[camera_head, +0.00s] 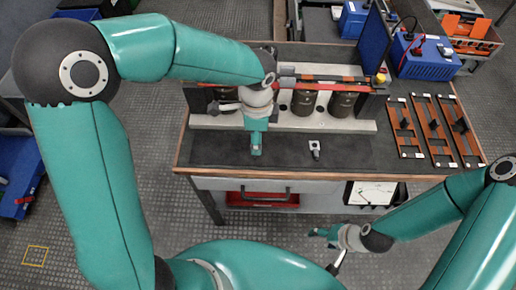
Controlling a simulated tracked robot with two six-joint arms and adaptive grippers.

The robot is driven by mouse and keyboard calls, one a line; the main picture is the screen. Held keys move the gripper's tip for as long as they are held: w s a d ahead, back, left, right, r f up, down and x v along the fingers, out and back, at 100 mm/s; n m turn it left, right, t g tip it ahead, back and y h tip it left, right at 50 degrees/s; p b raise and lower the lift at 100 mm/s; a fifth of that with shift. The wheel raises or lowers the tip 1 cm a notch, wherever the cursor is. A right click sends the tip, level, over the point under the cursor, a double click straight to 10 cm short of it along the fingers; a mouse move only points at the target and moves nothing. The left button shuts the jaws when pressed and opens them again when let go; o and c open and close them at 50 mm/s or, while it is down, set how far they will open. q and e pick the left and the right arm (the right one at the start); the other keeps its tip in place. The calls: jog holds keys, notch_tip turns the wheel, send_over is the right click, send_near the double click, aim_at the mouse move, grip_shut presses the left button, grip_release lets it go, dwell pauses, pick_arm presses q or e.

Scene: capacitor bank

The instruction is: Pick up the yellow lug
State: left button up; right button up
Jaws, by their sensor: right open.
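I cannot make out a yellow lug. A small grey metal piece with a pale square top and a dark spot (314,148) lies on the dark bench top, right of my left gripper; I cannot tell whether it is a lug. My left gripper (256,151) points down over the bench in front of the dark cylinders, and its jaw gap is hidden. My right gripper (321,234) is open and empty, low in front of the bench and below its front edge.
Dark cylindrical capacitors (303,102) stand in a pale frame along the bench, under an orange-red bar (310,81). Copper-coloured racks (436,128) lie at the right. A blue unit with cables (425,60) stands behind them. The front strip of the bench top (355,158) is mostly clear.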

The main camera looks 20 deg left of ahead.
pick_arm(q)
notch_tip(320, 180, down, 5)
jog(key=shift+r, duration=0.1)
jog(key=c, duration=1)
